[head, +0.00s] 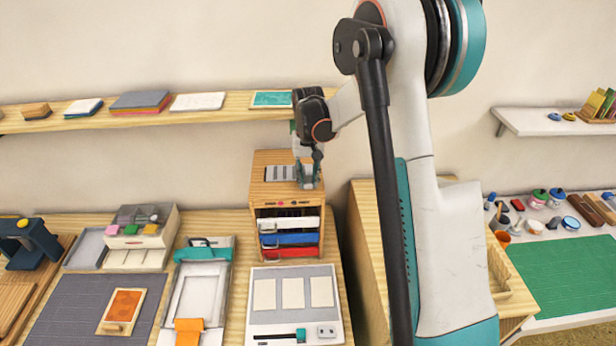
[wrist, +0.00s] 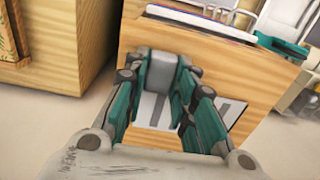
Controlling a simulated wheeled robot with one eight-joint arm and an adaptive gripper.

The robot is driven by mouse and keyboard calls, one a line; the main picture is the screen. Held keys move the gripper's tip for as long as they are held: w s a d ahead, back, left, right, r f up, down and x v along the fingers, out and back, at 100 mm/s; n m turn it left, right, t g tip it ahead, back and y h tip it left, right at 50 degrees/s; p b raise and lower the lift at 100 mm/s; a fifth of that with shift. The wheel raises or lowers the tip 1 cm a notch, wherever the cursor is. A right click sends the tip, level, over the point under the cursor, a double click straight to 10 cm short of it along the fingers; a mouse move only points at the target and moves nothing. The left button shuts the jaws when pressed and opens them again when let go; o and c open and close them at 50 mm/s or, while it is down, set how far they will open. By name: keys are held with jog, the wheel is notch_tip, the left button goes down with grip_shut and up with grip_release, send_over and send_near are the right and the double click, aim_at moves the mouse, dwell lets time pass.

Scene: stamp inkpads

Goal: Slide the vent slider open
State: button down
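The vent is a pale plate with dark slots (head: 279,173) on top of the wooden cabinet (head: 270,193); it also shows below the fingers in the wrist view (wrist: 152,110). My gripper (head: 307,182) points down at the right end of this plate. In the wrist view my gripper (wrist: 163,78) has its two fingers on either side of a grey block (wrist: 162,70), which looks like the slider's knob. The fingers appear to touch it on both sides. They hide part of the vent.
Below the top, the cabinet holds white (head: 288,224), blue (head: 289,239) and red (head: 289,252) trays. A shelf (head: 220,110) runs along the wall behind. Another wooden cabinet (head: 368,225) stands to the right, across a narrow gap.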

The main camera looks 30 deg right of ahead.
aim_at(294, 186)
jog(key=shift+w+a+b, duration=0.1)
jog(key=shift+w+a, duration=0.15)
jog(key=shift+a, duration=0.4)
jog(key=shift+w+a+b, duration=0.15)
jog(key=shift+w+a, duration=0.15)
jog(key=shift+a, duration=0.35)
jog(key=shift+w+a+b, duration=0.1)
jog(key=shift+w+a, duration=0.15)
jog(key=shift+a, duration=0.4)
jog(key=c, duration=1.3)
grip_release()
notch_tip(294, 186, up, 12)
